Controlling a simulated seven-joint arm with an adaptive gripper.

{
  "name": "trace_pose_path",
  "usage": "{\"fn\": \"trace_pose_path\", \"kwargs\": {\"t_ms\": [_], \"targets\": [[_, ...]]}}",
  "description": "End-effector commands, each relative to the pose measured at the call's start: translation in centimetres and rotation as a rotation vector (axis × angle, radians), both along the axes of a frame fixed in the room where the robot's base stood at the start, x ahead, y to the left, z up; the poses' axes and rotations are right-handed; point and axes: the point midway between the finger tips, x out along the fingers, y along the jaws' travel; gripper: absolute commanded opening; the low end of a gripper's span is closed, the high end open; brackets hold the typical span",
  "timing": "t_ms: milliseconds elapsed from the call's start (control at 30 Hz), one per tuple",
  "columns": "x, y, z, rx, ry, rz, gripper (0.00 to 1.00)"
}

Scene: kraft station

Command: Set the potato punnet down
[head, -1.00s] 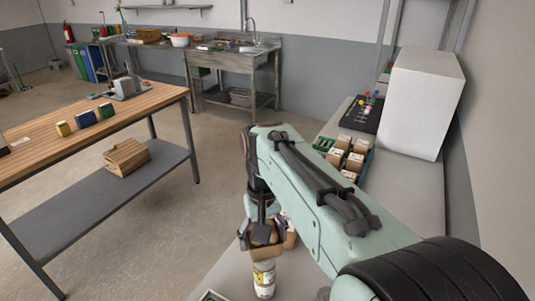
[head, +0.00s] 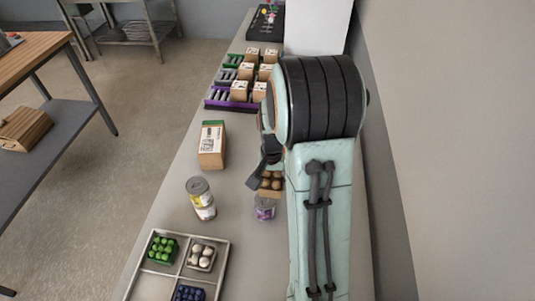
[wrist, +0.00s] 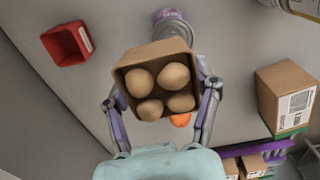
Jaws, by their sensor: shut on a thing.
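The potato punnet is a small brown cardboard box holding several round tan potatoes. It shows in the wrist view (wrist: 153,66) and, partly hidden by my arm, in the head view (head: 271,184). My gripper (wrist: 160,95) is shut on it, one finger on each side wall. In the head view it is over the grey bench, just behind a purple-labelled can (head: 264,209). I cannot tell whether its base touches the bench. A divided white tray (head: 153,286) at the lower left holds green, white and dark blue produce in three compartments; its front-left compartment looks empty.
A yellow-labelled can (head: 201,200) and a brown carton (head: 212,146) stand left of the punnet. Racks with small boxes (head: 239,91) are farther back. The wrist view shows a red open bin (wrist: 67,45) and an orange thing (wrist: 181,119) partly hidden below the punnet.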

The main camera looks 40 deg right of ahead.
Motion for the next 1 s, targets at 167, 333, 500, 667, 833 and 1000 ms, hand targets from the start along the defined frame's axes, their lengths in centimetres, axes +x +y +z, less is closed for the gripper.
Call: {"fn": "trace_pose_path", "kwargs": {"t_ms": [167,333,500,667,833,1000], "targets": [[4.4,-2.3,-2.4,0.002,0.002,0.002,0.22],[7.7,-4.1,-5.5,0.004,0.004,0.004,0.22],[9.5,-5.1,-7.8,0.001,0.001,0.004,0.22],[10.4,-5.5,-9.0,0.001,0.001,0.004,0.22],[10.4,-5.5,-11.5,0.002,0.004,0.004,0.22],[10.5,-5.6,-12.0,-0.001,-0.001,0.004,0.22]]}}
